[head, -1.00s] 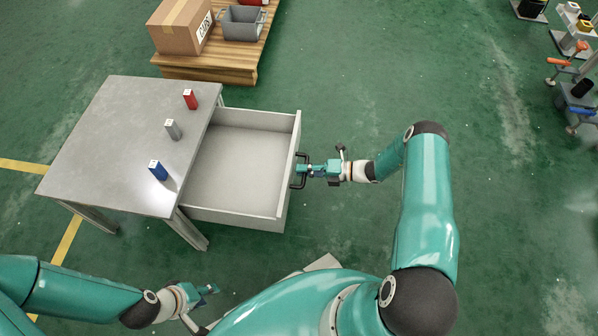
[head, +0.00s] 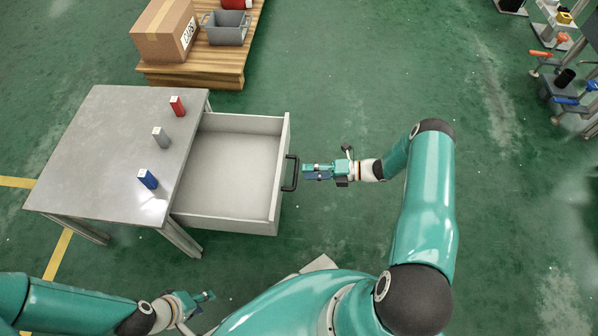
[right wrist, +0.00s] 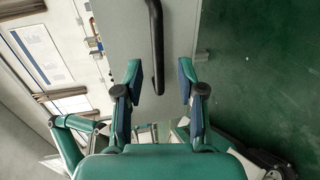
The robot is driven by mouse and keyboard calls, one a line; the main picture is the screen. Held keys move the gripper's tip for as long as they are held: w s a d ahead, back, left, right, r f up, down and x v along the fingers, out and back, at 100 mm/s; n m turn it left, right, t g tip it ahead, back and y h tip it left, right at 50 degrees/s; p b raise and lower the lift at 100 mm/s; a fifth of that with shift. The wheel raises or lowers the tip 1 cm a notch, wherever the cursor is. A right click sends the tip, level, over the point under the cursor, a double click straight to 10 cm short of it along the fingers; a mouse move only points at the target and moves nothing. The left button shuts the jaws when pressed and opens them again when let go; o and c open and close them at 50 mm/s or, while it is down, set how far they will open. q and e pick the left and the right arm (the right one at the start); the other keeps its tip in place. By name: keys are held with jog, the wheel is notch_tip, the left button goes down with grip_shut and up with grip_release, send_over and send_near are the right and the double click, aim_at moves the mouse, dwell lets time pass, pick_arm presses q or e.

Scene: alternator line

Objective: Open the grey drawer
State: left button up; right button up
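The grey drawer (head: 233,163) is pulled far out of the right side of the grey table and looks empty inside. Its black handle (head: 291,173) is on the drawer's front panel; the handle also shows in the right wrist view (right wrist: 157,45). My right gripper (head: 306,171) is just to the right of the handle, apart from it. In the right wrist view its fingers (right wrist: 158,82) are spread with nothing between them, and the handle is ahead of them. My left gripper (head: 212,297) is low in the head view, away from the drawer; its fingers look parted.
On the table (head: 100,150) stand a red block (head: 177,107), a grey block (head: 160,138) and a blue block (head: 147,179). A wooden pallet (head: 225,72) with a cardboard box (head: 166,32) and grey bin (head: 226,28) is behind.

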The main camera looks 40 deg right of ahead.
jog(key=v, duration=0.6)
jog(key=shift+s+d, duration=0.25)
jog(key=shift+d, duration=0.05)
